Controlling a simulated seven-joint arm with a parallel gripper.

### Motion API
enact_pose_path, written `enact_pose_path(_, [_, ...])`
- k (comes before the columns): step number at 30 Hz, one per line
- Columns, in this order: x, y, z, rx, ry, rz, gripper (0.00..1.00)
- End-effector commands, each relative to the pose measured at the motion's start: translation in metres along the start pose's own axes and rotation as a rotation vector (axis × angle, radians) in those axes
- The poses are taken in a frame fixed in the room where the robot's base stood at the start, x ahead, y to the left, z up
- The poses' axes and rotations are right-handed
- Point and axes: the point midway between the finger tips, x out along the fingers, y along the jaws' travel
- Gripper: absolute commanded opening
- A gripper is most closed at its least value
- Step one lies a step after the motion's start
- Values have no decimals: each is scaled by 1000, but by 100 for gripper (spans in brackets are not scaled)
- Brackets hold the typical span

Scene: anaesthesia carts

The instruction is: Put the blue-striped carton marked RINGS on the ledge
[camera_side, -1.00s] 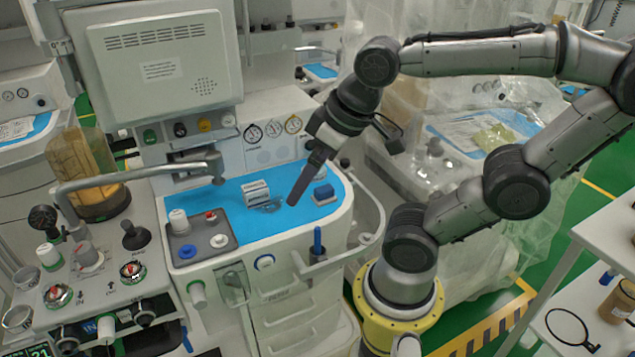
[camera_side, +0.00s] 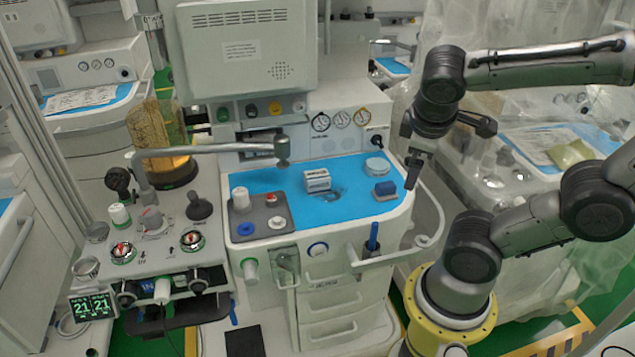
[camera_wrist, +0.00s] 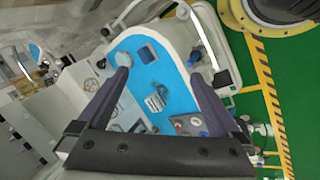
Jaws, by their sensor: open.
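A small white carton with dark bluish stripes (camera_side: 317,180) lies on the blue mat (camera_side: 290,178) on the cart's worktop. Its print is too small to read. In the wrist view the carton (camera_wrist: 155,103) shows between my fingers but well beyond them. My gripper (camera_side: 412,184) is open and empty, up and to the right of the carton, near the worktop's right edge in the side view. In the wrist view its two fingers (camera_wrist: 160,73) are spread wide. I cannot tell which surface is the ledge.
A grey tray with knobs (camera_side: 262,221) is on the left. A metal arm (camera_side: 215,150) reaches over the back left. A rail (camera_side: 428,225) curves around the right side.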

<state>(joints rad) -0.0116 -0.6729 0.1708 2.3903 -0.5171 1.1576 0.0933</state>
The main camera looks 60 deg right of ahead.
Motion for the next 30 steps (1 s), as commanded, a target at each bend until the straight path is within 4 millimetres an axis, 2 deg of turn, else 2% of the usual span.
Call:
enact_pose_path(4, [20, 48, -3, -206, -236, 270, 100])
enact_pose_path(7, [27, 76, -20, -366, -364, 462, 100])
enact_pose_path(10, [33, 94, -49, -546, -461, 660, 100])
enact_pose_path(13, [43, 98, -88, -748, -519, 856, 100])
enact_pose_path(15, [55, 90, -119, -905, -535, 991, 100])
enact_pose_path(17, [70, 74, -145, -1051, -527, 1099, 100])
enact_pose_path(19, [93, 45, -171, -1232, -494, 1211, 100])
enact_pose_path(21, [120, 12, -186, -1407, -447, 1288, 100])
enact_pose_path(23, [143, -15, -189, -1537, -410, 1319, 100])
enact_pose_path(25, [166, -38, -183, -1658, -385, 1320, 100])
enact_pose_path(27, [183, -51, -173, -1736, -387, 1302, 100])
enact_pose_path(30, [193, -59, -164, -1793, -395, 1286, 100])
